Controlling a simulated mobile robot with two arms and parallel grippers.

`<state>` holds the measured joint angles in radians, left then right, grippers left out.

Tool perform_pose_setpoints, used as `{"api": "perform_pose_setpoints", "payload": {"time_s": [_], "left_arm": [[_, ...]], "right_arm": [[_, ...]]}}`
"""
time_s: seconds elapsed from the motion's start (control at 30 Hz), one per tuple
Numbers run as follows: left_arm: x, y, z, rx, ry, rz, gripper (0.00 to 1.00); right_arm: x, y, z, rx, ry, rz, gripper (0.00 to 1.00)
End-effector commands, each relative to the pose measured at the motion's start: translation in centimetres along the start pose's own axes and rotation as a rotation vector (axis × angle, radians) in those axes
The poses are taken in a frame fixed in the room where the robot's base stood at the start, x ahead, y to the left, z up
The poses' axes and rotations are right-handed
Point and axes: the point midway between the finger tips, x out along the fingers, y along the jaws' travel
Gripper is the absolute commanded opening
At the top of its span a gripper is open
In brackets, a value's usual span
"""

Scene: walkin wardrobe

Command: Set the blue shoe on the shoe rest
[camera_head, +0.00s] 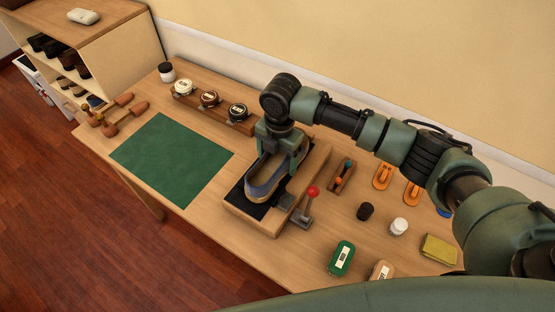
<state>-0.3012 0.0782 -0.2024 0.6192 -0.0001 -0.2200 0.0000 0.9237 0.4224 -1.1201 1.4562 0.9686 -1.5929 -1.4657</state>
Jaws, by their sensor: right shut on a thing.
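The blue shoe (262,189) is at the wooden shoe rest (247,213), above its black top pad. Its sole side looks pale and its length runs along the rest. I cannot tell whether the shoe touches the pad. My right gripper (275,150) comes down from above and is shut on the shoe, hiding part of its far end. A lever with a red knob (313,192) stands at the right side of the rest. My left gripper is not in view.
A green mat (172,158) lies left of the rest. Behind are several round tins in a wooden holder (243,124). To the right are a black jar (365,211), a white jar (399,227), a green brush (342,258) and a folded yellow cloth (438,249). Wooden shoe trees (108,117) lie far left.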

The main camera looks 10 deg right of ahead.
Motion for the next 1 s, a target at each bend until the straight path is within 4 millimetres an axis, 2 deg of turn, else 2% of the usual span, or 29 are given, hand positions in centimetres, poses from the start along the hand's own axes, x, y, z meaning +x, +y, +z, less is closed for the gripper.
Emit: {"api": "perform_pose_setpoints", "payload": {"time_s": [0.13,0.5,0.53,0.6,0.87,1.0], "left_arm": [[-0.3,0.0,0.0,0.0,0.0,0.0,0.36],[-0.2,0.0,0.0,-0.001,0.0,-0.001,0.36],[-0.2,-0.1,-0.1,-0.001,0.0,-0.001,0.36],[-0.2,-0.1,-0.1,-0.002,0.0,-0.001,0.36],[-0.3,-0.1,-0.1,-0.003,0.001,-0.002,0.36],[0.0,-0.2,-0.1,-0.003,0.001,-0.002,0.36]], "right_arm": [[1.4,0.0,0.0,0.0,0.0,0.002,0.19],[1.9,0.0,0.0,0.0,-0.001,0.002,0.19],[1.9,-0.1,0.0,0.0,0.0,0.001,0.85],[1.9,-0.1,0.0,0.0,-0.001,0.001,1.0],[1.6,0.0,0.0,0.0,-0.001,0.002,1.0],[0.3,0.1,0.1,0.0,-0.001,0.004,1.0]]}}
